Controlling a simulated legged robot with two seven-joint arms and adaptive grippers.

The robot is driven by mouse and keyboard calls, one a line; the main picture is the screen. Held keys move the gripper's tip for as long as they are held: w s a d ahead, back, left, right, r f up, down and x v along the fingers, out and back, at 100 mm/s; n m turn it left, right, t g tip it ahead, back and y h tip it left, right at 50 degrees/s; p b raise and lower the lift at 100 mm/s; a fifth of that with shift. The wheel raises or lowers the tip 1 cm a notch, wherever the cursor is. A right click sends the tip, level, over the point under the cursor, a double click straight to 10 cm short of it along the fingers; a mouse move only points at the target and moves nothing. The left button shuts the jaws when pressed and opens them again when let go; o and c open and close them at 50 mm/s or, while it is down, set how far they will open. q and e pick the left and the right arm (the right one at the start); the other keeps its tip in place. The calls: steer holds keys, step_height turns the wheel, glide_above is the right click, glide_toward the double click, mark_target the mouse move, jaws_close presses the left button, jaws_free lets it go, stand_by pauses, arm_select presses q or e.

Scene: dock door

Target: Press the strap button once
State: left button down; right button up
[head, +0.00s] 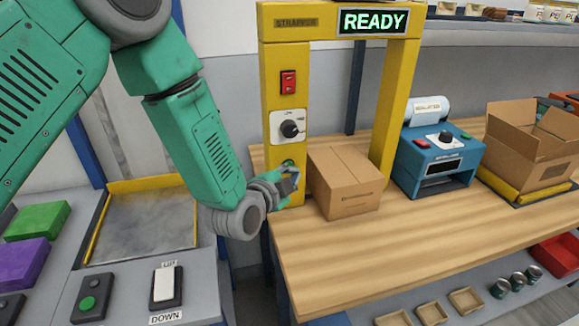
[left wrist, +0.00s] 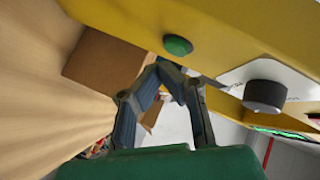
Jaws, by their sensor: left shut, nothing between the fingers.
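The yellow strapper (head: 283,60) stands on the wooden table with its lit sign (head: 370,21) reading READY. Its round green button (head: 288,163) is low on the left post, partly covered by my left gripper (head: 291,180). In the left wrist view the green button (left wrist: 178,45) shows whole on the yellow post, close beyond the shut fingertips of my left gripper (left wrist: 168,70). A small gap shows between them in that picture; I cannot tell the exact distance. The left gripper holds nothing. My right gripper is not in view.
Above the button are a black dial (head: 291,129) and a red switch (head: 288,82). A closed cardboard box (head: 345,183) stands beside the left post. A blue machine (head: 438,160) and an open carton (head: 530,145) are further right. The table front (head: 430,225) is clear.

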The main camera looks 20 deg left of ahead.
arm_select(q)
steer(key=shift+w+a, duration=0.1)
steer(key=shift+w, duration=0.05)
steer(key=shift+w+a+r, duration=0.1)
steer(key=shift+w+a, duration=0.05)
stand_by(0.4)
steer(key=shift+w+a, duration=0.2)
steer(key=shift+w, duration=0.1)
stand_by(0.6)
stand_by(0.3)
steer(key=shift+s+d, duration=0.45)
steer(key=shift+s, duration=0.2)
steer(key=shift+s+d+p, duration=0.15)
steer(key=shift+s+d, duration=0.6)
steer(key=shift+s, duration=0.3)
steer(key=shift+s+d+p, duration=0.15)
steer(key=shift+s+d, duration=0.55)
steer(key=shift+s, duration=0.35)
